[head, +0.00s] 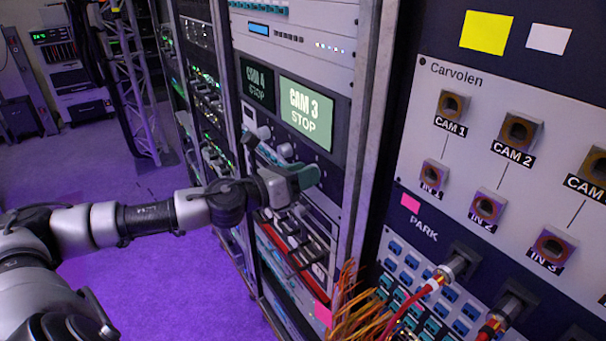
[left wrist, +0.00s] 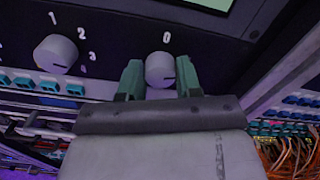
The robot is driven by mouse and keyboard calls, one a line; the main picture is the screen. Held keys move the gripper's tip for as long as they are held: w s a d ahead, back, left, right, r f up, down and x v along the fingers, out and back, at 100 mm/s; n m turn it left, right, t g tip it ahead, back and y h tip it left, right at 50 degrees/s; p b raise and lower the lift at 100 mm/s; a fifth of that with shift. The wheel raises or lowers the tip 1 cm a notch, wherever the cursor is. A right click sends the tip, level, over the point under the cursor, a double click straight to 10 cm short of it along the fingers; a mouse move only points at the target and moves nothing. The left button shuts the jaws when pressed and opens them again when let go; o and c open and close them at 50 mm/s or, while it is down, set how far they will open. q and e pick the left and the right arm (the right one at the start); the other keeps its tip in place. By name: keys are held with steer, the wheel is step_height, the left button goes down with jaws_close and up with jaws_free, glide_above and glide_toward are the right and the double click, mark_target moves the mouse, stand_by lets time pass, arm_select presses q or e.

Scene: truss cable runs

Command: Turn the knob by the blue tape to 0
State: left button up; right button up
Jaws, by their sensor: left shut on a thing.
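In the left wrist view, a round grey knob (left wrist: 160,70) sits on a dark panel, with a white 0 printed above it. Its dark pointer line appears to point right, not up at the 0. My left gripper's green fingers (left wrist: 160,80) stand on both sides of the knob and are shut on it. In the head view, my left gripper (head: 303,177) is at the rack panel below the CAM 3 STOP screen and hides this knob. A second grey knob (left wrist: 56,54), marked 1, 2 and 3, is to the left. I cannot make out any blue tape by either knob. My right gripper is out of view.
The lit CAM 3 screen (head: 306,113) is just above my gripper. A metal rack post (head: 362,130) stands close to its right. Orange cables (head: 352,305) hang below. A patch panel (head: 505,75) with CAM sockets fills the right side. Purple floor (head: 160,280) is open at left.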

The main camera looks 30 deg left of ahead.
arm_select(q)
steer(key=shift+a+f+n+p, duration=0.1)
steer(key=shift+n+p, duration=0.5)
steer(key=shift+n, duration=3)
steer(key=shift+a+n+p, duration=0.1)
steer(key=shift+n+p, duration=0.5)
steer(key=shift+n, duration=3)
steer(key=shift+d, duration=0.1)
steer(key=o, duration=0.9)
steer(key=shift+w, duration=0.1)
steer(key=shift+o, duration=0.2)
steer(key=shift+f, duration=0.1)
